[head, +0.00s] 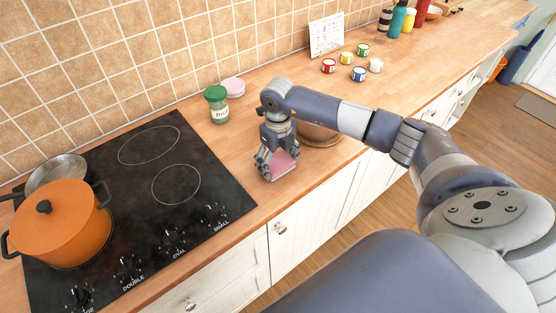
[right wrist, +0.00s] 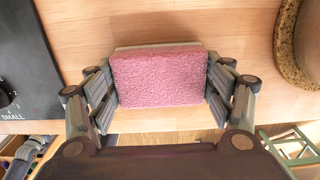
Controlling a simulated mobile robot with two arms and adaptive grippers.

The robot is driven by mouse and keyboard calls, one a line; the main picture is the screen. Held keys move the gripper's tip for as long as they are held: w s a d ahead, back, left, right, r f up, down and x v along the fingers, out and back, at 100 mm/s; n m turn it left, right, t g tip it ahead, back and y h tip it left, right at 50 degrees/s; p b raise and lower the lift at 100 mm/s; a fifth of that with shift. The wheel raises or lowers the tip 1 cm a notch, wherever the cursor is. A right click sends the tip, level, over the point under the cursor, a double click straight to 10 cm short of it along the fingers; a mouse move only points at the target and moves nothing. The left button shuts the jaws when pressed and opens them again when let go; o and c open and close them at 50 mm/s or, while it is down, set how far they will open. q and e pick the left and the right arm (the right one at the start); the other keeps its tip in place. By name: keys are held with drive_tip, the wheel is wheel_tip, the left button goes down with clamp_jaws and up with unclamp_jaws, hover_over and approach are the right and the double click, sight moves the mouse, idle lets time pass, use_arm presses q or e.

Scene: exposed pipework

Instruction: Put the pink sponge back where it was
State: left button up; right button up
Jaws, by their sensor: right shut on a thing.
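The pink sponge (head: 283,163) is between the fingers of my right gripper (head: 276,168), over the wooden counter near its front edge, right of the hob. In the right wrist view the sponge (right wrist: 158,77) shows its rough pink face, with a pale layer along its far edge. The right gripper's fingers (right wrist: 160,88) press on its left and right ends. I cannot tell whether the sponge touches the counter. My left gripper is not in view.
The black hob (head: 130,190) carries an orange pot (head: 62,232) and a metal pan (head: 58,172). A green-lidded jar (head: 217,108) and a round pink item (head: 233,87) stand behind. A round brown object (head: 322,140) is partly hidden by my arm. Several small cups stand farther back.

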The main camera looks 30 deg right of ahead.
sight(278, 161)
drive_tip(key=o, duration=1)
drive_tip(key=shift+r, duration=0.1)
wheel_tip(278, 161, up, 12)
drive_tip(key=b, duration=0.3)
drive_tip(key=shift+b, duration=0.3)
